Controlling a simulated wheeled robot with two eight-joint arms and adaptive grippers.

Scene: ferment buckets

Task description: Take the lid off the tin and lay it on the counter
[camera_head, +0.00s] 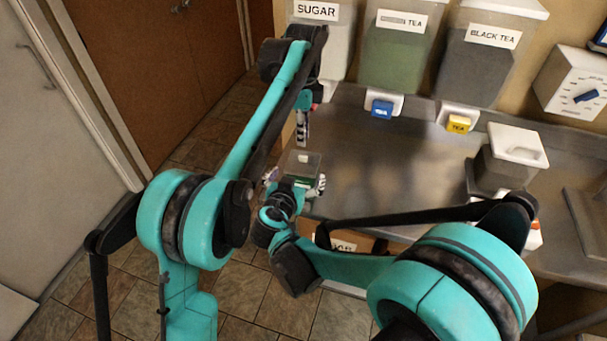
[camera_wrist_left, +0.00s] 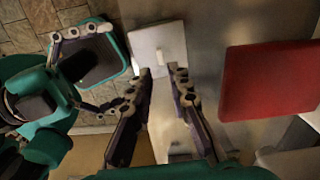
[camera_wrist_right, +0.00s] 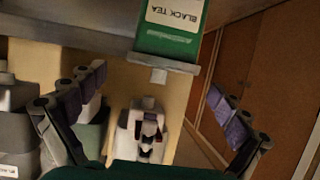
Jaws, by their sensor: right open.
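A green tin labelled BLACK TEA (camera_wrist_right: 168,40) stands near the counter's left end; it also shows in the head view (camera_head: 301,180). Its pale grey lid (camera_wrist_right: 168,63) sits on top, with a small knob. The left wrist view shows this square lid (camera_wrist_left: 148,42) from above. My left gripper (camera_wrist_left: 161,70) is open and points down over the lid, its fingertips apart near the knob; in the head view it (camera_head: 302,140) hangs just above the tin. My right gripper (camera_wrist_right: 155,95) is open, its fingers spread to either side of the tin; contact with the tin is not clear.
Dispensers for sugar (camera_head: 325,40), tea (camera_head: 395,60) and black tea (camera_head: 480,70) line the wall. A white-lidded container (camera_head: 512,160) stands at the right. The middle of the metal counter (camera_head: 400,170) is clear.

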